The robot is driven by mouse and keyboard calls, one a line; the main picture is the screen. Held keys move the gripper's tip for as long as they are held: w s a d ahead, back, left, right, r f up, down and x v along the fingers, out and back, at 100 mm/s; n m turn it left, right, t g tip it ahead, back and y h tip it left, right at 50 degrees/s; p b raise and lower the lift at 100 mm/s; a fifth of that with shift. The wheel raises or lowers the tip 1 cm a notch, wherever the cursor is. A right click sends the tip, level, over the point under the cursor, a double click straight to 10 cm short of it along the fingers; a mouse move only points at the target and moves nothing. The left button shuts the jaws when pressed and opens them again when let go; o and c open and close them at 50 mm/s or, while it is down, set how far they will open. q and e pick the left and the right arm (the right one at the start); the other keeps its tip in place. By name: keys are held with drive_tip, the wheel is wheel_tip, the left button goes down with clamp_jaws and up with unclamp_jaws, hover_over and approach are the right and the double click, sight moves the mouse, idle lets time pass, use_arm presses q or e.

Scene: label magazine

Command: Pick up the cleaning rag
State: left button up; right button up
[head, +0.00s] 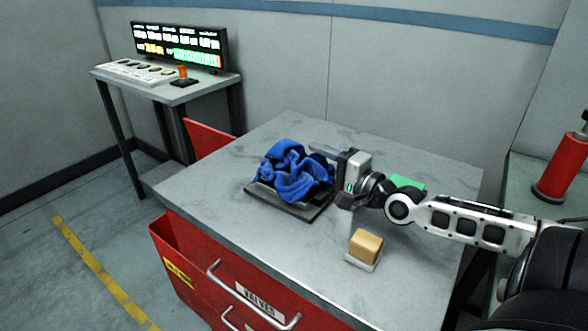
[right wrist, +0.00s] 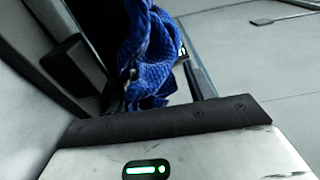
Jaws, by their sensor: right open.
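The cleaning rag (head: 292,172) is a crumpled blue cloth heaped on a flat dark tray (head: 318,212) on the grey-topped workbench. My right gripper (head: 324,165) is open at the right side of the rag, with its fingers pointing left toward it. In the right wrist view the rag (right wrist: 148,55) shows just beyond the gripper body, close to the fingers. I cannot tell whether the fingers touch the cloth. My left gripper is not in view.
A tan block (head: 366,244) on a small white base stands near the bench's front right. A green item (head: 404,182) lies behind my right arm. Red drawers (head: 240,290) are below. A side table (head: 168,92) with a display stands back left; a red cylinder (head: 562,165) stands right.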

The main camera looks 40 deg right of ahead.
drive_tip(key=c, duration=0.6)
